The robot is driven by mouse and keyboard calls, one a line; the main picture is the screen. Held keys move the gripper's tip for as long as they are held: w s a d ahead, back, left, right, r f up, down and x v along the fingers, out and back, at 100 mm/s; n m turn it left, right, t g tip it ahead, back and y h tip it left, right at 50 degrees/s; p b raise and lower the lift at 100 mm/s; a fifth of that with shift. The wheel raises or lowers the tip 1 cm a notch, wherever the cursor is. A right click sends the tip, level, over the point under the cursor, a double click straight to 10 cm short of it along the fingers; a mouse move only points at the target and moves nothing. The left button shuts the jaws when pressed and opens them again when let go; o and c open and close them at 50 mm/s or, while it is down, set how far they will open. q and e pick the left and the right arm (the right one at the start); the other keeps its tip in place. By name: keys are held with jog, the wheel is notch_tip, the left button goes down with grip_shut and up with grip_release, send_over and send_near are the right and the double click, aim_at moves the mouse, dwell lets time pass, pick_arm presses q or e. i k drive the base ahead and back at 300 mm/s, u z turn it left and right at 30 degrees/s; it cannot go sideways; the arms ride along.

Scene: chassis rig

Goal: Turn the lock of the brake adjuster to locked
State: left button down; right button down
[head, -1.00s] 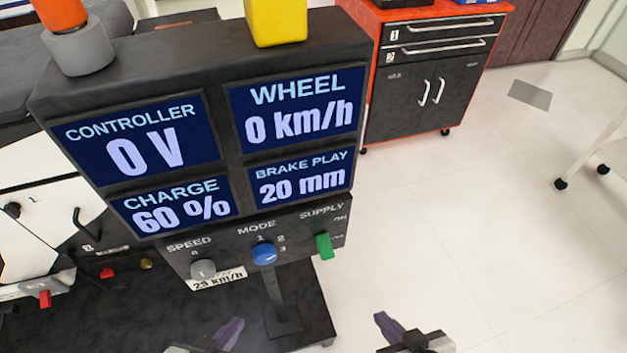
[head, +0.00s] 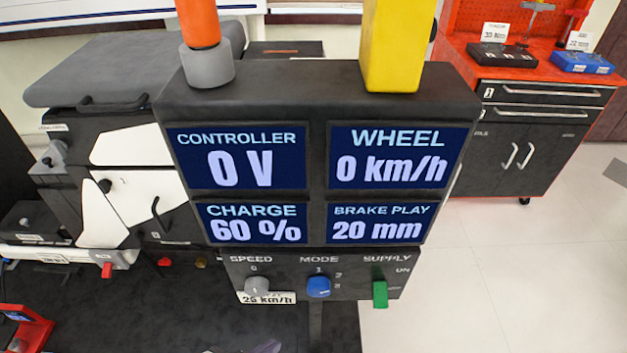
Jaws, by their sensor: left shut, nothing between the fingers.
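The brake play display (head: 382,222) on the black panel reads 20 mm. I cannot tell which part is the brake adjuster or its lock. A red knob (head: 107,270) sits on a pale fitting at the left of the rig. A smaller red part (head: 164,262) and a brass-coloured part (head: 200,263) sit on the dark bench left of the panel's lower edge. My left gripper (head: 264,347) shows only as a purple-grey finger tip at the bottom edge, shut and empty, below the panel and apart from these parts. My right gripper is out of view.
The panel carries a grey speed knob (head: 257,286), a blue mode knob (head: 318,287) and a green supply switch (head: 380,293). A yellow block (head: 397,40) and an orange-topped grey post (head: 207,66) stand on it.

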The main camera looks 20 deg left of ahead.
aim_at(166, 261)
jog(key=k, duration=0.95)
jog(key=u, duration=1.45)
jog(key=i, duration=0.75)
jog(key=k, duration=1.05)
jog(key=u, duration=1.15)
jog(key=i, duration=1.4)
jog(key=z, duration=0.95)
